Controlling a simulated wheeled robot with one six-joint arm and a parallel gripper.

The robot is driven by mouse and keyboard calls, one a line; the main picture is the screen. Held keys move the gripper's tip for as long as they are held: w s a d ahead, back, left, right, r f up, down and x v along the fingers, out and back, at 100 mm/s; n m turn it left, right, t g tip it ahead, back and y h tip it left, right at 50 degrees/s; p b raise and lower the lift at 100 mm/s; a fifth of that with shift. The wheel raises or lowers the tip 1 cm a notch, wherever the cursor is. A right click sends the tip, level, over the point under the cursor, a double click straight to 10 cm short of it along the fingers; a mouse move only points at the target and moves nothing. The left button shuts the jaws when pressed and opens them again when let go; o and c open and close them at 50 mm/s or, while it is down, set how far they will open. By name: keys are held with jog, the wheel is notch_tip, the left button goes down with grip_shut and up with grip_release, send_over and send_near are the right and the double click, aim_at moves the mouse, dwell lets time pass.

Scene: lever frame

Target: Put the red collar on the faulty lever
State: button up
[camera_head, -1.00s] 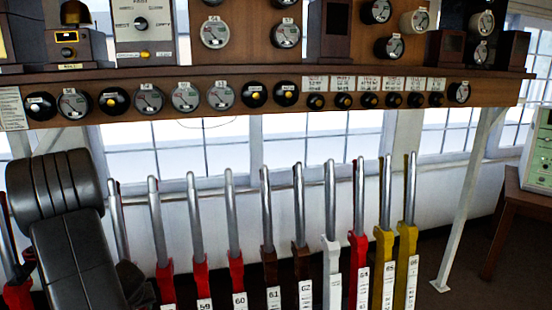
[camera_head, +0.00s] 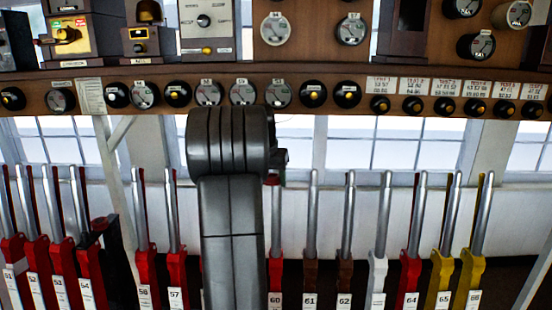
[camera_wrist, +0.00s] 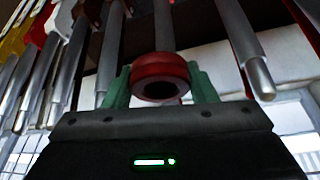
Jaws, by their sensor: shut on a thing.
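The red collar (camera_wrist: 160,70) is a thick ring between the green fingers of my gripper (camera_wrist: 160,88) in the wrist view. Its dark hole faces the camera. A silver lever shaft (camera_wrist: 165,25) runs behind the collar in line with it; I cannot tell whether the collar is around its tip. In the head view my arm hides my fingers, and the collar (camera_head: 272,180) shows in part at the top of the lever labelled 60 (camera_head: 275,230). No visible mark tells which lever is faulty.
Levers stand close on both sides, red ones (camera_head: 145,265) left, brown (camera_head: 310,270), white (camera_head: 377,275) and yellow (camera_head: 440,270) ones right. An instrument shelf (camera_head: 330,75) runs above the levers.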

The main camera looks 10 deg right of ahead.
jog(key=r, duration=0.2)
jog(key=s+r, duration=0.1)
jog(key=r, duration=0.1)
jog(key=d+r, duration=0.1)
jog(key=r, duration=0.1)
jog(key=shift+s, duration=0.15)
jog(key=shift+w+d+f+p, duration=0.35)
jog(key=shift+w+f, duration=0.1)
jog(key=shift+w, duration=1.1)
jog(key=shift+w+d+f+p, duration=0.25)
jog(key=shift+w+f+p, duration=0.15)
jog(key=shift+w, duration=1.2)
jog(key=shift+w+d+f+p, duration=0.3)
jog(key=shift+w+f, duration=0.2)
jog(key=shift+w, duration=1.05)
jog(key=shift+s, duration=0.1)
jog(key=shift+g, duration=0.3)
jog(key=shift+s+a+f+b, duration=0.15)
jog(key=shift+f+b, duration=0.45)
jog(key=shift+f, duration=0.4)
jog(key=shift+s+d+f+b, duration=0.1)
jog(key=shift+s+f+b, duration=0.1)
jog(key=shift+f+b, duration=0.6)
jog(key=shift+s+a+f+b, duration=0.15)
jog(key=shift+f+b, duration=0.3)
jog(key=shift+f, duration=0.7)
jog(key=o, duration=1)
